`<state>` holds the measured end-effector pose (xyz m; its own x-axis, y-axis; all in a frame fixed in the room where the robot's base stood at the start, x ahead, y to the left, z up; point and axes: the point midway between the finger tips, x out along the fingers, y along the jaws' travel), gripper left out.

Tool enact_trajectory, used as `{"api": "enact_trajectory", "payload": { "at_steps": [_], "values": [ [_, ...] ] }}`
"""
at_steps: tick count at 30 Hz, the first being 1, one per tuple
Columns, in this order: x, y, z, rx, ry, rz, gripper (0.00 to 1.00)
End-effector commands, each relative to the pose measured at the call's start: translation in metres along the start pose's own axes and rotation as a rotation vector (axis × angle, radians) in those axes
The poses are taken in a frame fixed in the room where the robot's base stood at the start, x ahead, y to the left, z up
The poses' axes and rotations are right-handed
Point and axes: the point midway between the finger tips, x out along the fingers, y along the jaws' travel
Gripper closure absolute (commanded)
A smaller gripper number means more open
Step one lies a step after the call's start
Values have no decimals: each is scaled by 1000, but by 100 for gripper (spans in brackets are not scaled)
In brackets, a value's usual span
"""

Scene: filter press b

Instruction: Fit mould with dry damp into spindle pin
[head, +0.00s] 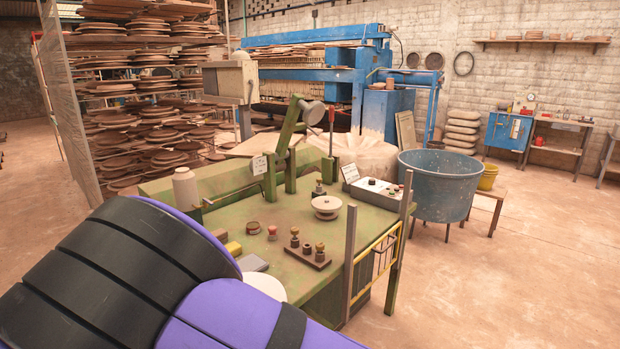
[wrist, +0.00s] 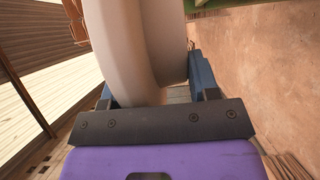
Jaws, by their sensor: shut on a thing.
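My gripper (wrist: 155,90) is shut on a pale, thick round piece, which looks like the mould (wrist: 120,50). The piece stands edge-on between the two blue fingers and fills the middle of the wrist view. In the head view my arm covers the lower left and hides the gripper. A white rounded edge (head: 265,286) shows behind the arm, and I cannot tell if it is the held mould. A pale round head (head: 326,205) with a small raised centre stands on the green bench; I cannot tell for sure if this is the spindle pin. The held piece's damp or dry state cannot be told.
A lever arm rises behind.

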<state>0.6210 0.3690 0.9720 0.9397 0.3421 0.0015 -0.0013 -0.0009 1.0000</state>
Motion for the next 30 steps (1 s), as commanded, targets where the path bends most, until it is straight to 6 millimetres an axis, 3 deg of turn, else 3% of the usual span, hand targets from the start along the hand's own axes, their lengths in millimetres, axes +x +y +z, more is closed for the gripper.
{"api": "enact_trajectory", "payload": {
  "at_steps": [11,17,30],
  "values": [
    [23,0,50,0,-95,4,98],
    [39,-2,95,0,-176,3,98],
    [64,-6,259,0,-462,5,98]
  ]
}}
